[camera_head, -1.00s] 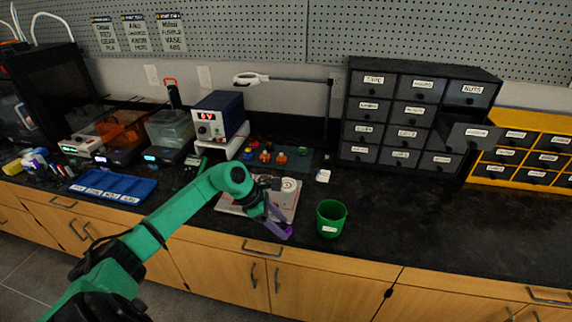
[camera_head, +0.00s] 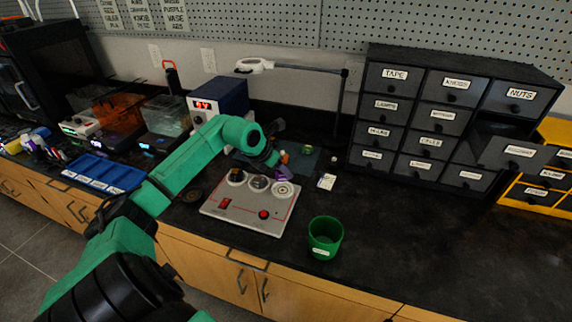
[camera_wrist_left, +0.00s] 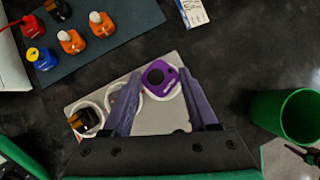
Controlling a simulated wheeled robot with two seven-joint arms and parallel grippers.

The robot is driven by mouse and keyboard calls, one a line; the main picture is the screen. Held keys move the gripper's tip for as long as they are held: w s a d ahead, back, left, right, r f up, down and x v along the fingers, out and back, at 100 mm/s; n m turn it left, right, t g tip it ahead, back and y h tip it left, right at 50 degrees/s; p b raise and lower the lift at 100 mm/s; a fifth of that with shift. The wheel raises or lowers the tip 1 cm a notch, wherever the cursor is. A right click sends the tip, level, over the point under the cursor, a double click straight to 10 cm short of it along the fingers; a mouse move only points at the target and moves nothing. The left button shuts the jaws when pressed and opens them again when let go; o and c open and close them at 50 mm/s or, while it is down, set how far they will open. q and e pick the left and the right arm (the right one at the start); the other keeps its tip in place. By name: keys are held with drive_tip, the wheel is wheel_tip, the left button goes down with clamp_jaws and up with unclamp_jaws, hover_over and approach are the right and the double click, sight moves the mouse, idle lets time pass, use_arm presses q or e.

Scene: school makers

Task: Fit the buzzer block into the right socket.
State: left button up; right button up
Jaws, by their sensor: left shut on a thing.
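The buzzer block is a purple block (camera_wrist_left: 159,75) with a round black disc on top. My left gripper (camera_wrist_left: 160,72) is shut on it, one finger on each side. In the head view my left gripper (camera_head: 278,167) is at the back right of the grey board (camera_head: 238,208). The board has three round white-rimmed sockets. The right socket (camera_head: 284,190) lies just in front of the gripper; in the wrist view its rim shows under the block. I cannot tell whether the block touches it. The left socket holds a dark block (camera_wrist_left: 87,120). My right gripper is not in view.
A green cup (camera_head: 325,238) stands right of the board. A dark mat (camera_wrist_left: 100,60) behind holds several orange, blue, red and black blocks. A white card (camera_head: 327,181) lies near it. Drawer cabinets stand at the back right, one drawer open (camera_head: 515,153).

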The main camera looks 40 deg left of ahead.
sight(278, 180)
use_arm(q)
wheel_tip(278, 180, down, 3)
drive_tip(key=shift+s+r+b, duration=0.1)
drive_tip(key=shift+s+b, duration=0.05)
drive_tip(key=shift+b, duration=0.6)
drive_tip(key=shift+w+f+b, duration=0.2)
drive_tip(key=shift+f+b, duration=0.05)
drive_tip(key=shift+f, duration=0.3)
drive_tip(key=shift+w+f+b, duration=0.15)
drive_tip(key=shift+f+b, duration=0.1)
drive_tip(key=shift+f, duration=0.3)
drive_tip(key=shift+s+r, duration=0.1)
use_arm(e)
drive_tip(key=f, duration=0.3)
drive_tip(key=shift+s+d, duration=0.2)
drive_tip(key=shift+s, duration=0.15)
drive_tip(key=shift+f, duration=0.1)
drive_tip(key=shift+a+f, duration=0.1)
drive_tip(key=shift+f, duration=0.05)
use_arm(q)
drive_tip(key=shift+f+b, duration=0.4)
drive_tip(key=shift+b, duration=0.15)
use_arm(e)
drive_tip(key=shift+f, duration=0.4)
